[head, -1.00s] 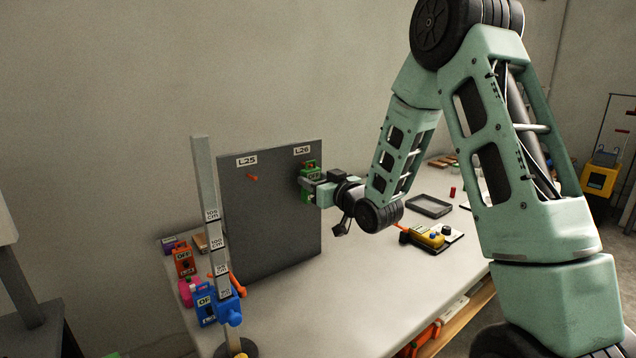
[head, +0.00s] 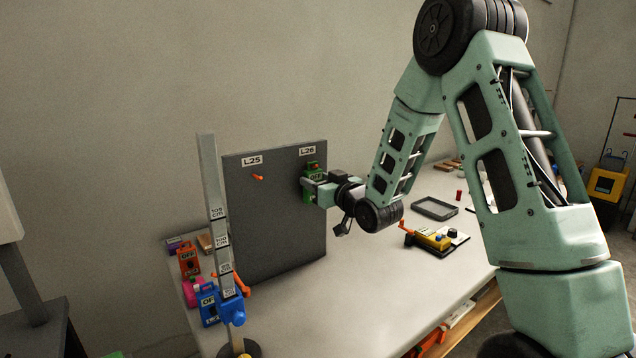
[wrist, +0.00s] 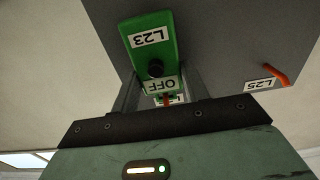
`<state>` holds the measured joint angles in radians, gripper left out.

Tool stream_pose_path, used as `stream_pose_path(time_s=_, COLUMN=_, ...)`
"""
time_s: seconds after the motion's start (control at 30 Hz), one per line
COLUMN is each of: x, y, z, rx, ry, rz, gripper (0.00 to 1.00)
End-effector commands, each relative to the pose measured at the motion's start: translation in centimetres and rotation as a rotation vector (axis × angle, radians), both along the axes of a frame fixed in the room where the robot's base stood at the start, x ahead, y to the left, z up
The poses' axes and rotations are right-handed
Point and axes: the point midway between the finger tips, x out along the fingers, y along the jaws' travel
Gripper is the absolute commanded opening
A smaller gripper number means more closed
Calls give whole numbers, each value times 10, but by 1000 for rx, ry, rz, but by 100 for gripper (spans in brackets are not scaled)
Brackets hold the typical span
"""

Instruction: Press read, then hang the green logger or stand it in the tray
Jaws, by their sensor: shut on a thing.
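My gripper (head: 312,186) is shut on the green logger (head: 311,168) in front of the upright grey board (head: 285,225), just below its L26 label (head: 307,150). In the wrist view the logger (wrist: 150,45) reads L23, its small window says OFF, and a dark round knob sits between them. An orange tip (wrist: 166,97) shows by a partly hidden label beyond the logger. I cannot tell whether the logger is on a peg. The orange peg (head: 258,177) under L25 is bare. The dark tray (head: 435,208) on the table looks empty.
A grey post with height marks (head: 214,190) and a blue logger (head: 209,304) stand left of the board. An orange logger (head: 188,262) is behind. The table's middle is clear.

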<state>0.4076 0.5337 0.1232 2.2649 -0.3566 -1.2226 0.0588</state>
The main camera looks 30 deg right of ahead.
Motion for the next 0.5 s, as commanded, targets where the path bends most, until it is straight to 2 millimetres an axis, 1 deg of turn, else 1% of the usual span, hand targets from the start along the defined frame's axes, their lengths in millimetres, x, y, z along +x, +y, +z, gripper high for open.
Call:
stream_pose_path(time_s=0.43, x=0, y=0, z=1, rx=0, ry=-1, rz=0, gripper=17)
stream_pose_path(time_s=0.47, x=0, y=0, z=1, rx=0, ry=-1, rz=0, gripper=50)
stream_pose_path(time_s=0.5, x=0, y=0, z=0, rx=0, ry=-1, rz=0, gripper=61)
